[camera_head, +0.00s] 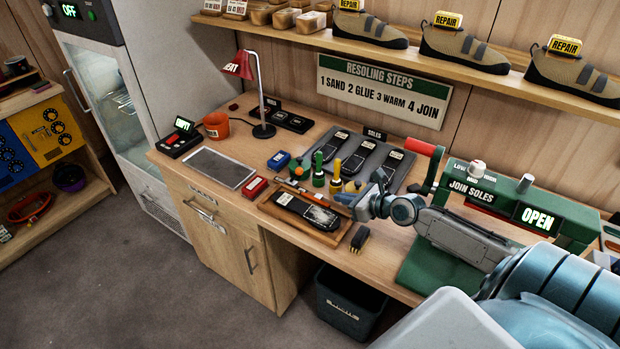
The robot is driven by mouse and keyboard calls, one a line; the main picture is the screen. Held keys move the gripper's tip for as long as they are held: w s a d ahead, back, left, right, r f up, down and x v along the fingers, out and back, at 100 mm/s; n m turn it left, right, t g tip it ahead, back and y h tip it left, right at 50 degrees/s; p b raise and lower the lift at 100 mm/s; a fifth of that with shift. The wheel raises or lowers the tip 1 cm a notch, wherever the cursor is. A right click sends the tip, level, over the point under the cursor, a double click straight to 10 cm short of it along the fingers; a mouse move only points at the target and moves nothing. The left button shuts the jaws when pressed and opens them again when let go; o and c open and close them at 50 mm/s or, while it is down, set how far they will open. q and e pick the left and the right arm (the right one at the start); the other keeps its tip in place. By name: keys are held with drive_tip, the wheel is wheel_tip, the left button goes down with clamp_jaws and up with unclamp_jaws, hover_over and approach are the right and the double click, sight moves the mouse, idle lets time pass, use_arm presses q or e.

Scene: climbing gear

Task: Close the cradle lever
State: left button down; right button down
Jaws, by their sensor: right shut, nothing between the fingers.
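The green JOIN SOLES press (480,187) stands at the right of the bench, with a display (537,220) that reads OPEN. A lever with a red grip (420,147) sticks up at its left end, its grip tilted to the left. My right gripper (357,204) is shut and empty, over the bench to the left of the press and below the red grip in the picture. It is apart from the grip. My right arm hides the lower front of the press, so its cradle is not clear. My left gripper is out of view.
A wooden tray (318,238) with a dark shoe sole lies just left of my right gripper. Small bottles (318,170) and a grey mat of soles (336,143) stand behind. A green mat (418,275) lies below my arm. A shelf of shoes (450,63) overhangs the back.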

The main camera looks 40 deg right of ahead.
drive_tip(key=shift+w+d+r+m, duration=0.25)
drive_tip(key=shift+d+r+m, duration=0.1)
drive_tip(key=shift+d+m, duration=0.25)
approach(296, 176)
wheel_tip(296, 176, down, 3)
drive_tip(key=shift+s, duration=0.1)
drive_tip(key=shift+w+a+r+p, duration=0.15)
drive_tip(key=shift+w+r+p, duration=0.15)
drive_tip(key=shift+w, duration=0.25)
drive_tip(key=shift+w+a+r+p, duration=0.15)
drive_tip(key=shift+w+p, duration=0.2)
drive_tip(key=shift+w, duration=0.25)
drive_tip(key=shift+w+a+r, duration=0.15)
drive_tip(key=shift+w+r, duration=0.05)
drive_tip(key=shift+w, duration=0.6)
